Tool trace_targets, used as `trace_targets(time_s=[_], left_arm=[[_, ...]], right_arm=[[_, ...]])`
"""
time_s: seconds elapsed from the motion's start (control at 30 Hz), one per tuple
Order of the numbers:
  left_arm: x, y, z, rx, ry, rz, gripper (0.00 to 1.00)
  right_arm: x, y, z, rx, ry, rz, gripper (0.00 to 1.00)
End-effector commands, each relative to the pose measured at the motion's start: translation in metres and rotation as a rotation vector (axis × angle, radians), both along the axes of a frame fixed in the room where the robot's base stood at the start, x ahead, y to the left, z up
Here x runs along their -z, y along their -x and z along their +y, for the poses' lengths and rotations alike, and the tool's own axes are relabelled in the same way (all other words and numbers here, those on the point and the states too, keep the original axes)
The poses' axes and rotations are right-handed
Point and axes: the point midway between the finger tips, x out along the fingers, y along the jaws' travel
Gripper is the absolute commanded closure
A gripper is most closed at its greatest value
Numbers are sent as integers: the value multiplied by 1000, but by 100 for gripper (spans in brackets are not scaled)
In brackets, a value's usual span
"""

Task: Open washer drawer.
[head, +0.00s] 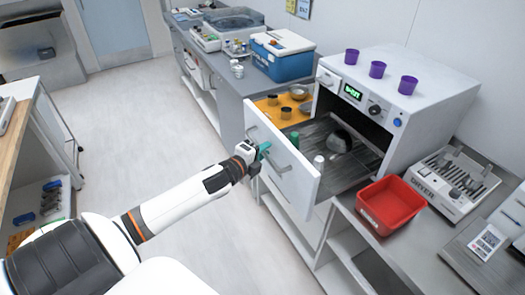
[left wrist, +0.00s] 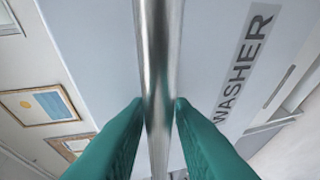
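The white washer (head: 395,75) stands on the counter with a green display and knobs on its front. Its drawer (head: 308,195) is pulled well out, leaving a dark opening behind. A green bottle and a white bottle stand inside, behind the drawer front. My left gripper (head: 262,152) is at the bar handle (head: 268,157) on the drawer front. In the left wrist view the green fingers (left wrist: 158,110) are closed on both sides of the metal handle (left wrist: 158,50). The drawer front (left wrist: 100,50) bears the label WASHER. My right gripper is not in view.
Several purple cups (head: 377,69) stand on top of the washer. A red bin (head: 390,204) and a dryer rack (head: 452,182) are to its right. A blue cooler (head: 283,58) and a yellow tray (head: 268,105) are to its left. The floor (head: 140,130) is clear.

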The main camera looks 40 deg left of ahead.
Motion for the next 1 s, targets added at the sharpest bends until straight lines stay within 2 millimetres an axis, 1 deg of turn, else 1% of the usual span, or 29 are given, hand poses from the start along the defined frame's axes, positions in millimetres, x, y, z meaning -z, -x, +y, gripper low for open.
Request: trace_targets(time_s=[0.17, 0.27, 0.37, 0.7, 0.83, 1.0], left_arm=[[0, 1, 0, 0, 0, -1, 78], [0, 8, 0, 0, 0, 1, 78], [-1, 21, 0, 0, -2, 2, 78], [-13, 85, -1, 1, 0, 4, 78], [-17, 103, -1, 1, 0, 3, 78], [-21, 115, -1, 0, 0, 2, 78]], right_arm=[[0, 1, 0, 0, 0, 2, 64], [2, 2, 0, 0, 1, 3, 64], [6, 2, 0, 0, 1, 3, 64], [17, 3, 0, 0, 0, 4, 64], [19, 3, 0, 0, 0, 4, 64], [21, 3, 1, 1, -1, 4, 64]])
